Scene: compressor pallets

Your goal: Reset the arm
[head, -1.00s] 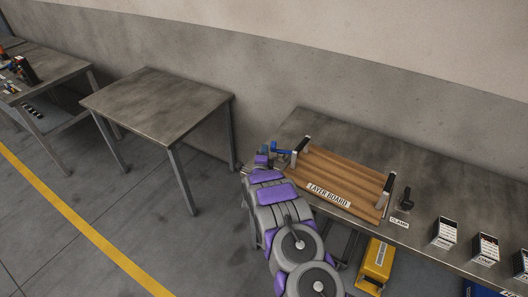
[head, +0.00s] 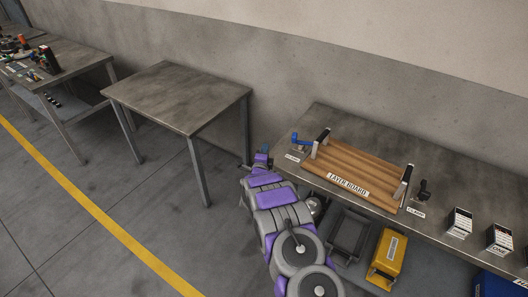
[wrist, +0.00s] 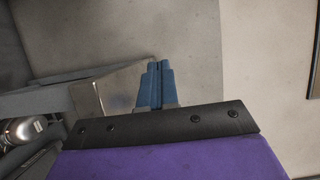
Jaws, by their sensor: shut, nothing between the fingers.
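My gripper (wrist: 159,66) shows in the wrist view as two blue fingers pressed together, with nothing between them. In the head view my gripper (head: 262,152) is small and partly hidden at the far end of my purple and grey arm, left of the right-hand table's near left corner. It appears apart from the table and from the things on it. The wooden layer board (head: 346,172) lies on that table with a dark-and-silver clamp at each end.
A bare metal table (head: 178,95) stands at centre left. A cluttered table (head: 62,62) is at far left. The right-hand table (head: 330,117) also carries a blue clamp (head: 300,140), a black clamp (head: 424,190) and small boxes (head: 459,222). A yellow case (head: 388,258) sits below. Floor at left is clear.

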